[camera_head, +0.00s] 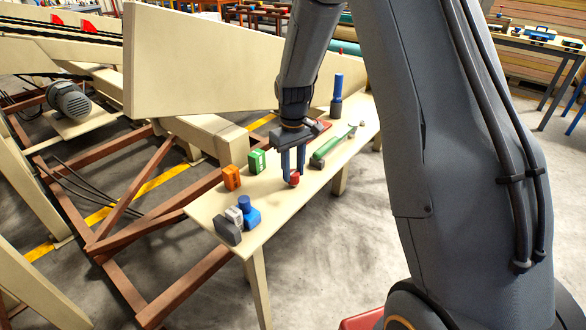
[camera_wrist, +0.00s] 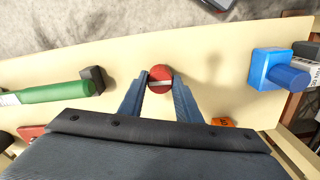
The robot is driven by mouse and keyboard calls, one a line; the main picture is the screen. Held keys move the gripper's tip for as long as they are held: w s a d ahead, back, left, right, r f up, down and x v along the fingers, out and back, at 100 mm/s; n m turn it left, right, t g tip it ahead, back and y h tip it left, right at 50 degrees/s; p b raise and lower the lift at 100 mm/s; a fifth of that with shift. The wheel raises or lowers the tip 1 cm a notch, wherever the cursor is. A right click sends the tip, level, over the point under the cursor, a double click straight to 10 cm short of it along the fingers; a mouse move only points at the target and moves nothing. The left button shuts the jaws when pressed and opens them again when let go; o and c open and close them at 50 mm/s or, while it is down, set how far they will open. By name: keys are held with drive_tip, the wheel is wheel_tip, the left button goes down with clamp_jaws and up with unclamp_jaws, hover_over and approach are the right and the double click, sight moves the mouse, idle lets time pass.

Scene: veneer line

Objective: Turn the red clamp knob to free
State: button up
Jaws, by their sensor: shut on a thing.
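The red clamp knob (camera_head: 294,179) sits on the pale narrow table (camera_head: 268,215), near its front edge. In the wrist view the red knob (camera_wrist: 160,77) is round with a pale bar across its face, lying roughly level in the picture. My gripper (camera_head: 292,176) points down with its two blue fingers on either side of the knob. In the wrist view my gripper (camera_wrist: 160,80) has a fingertip against each side of the knob. Which setting the knob points to cannot be read.
A green-handled tool (camera_head: 330,148) lies right of the gripper. A green box (camera_head: 257,161), an orange block (camera_head: 231,178), a blue object (camera_head: 248,214) and a dark block (camera_head: 227,230) stand to the left. A blue-topped cylinder (camera_head: 337,92) stands farther back. A large pale panel (camera_head: 200,62) rises behind.

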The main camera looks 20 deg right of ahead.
sight(293, 173)
drive_tip(key=shift+n, duration=0.4)
drive_tip(key=o, duration=1.1)
drive_tip(key=shift+c, duration=0.2)
drive_tip(key=shift+r+b, duration=0.6)
drive_tip(key=shift+r, duration=3.35)
drive_tip(key=shift+s, duration=0.1)
drive_tip(key=s+m, duration=0.4)
drive_tip(key=s, duration=2)
drive_tip(key=shift+s+m, duration=0.35)
drive_tip(key=shift+m, duration=0.05)
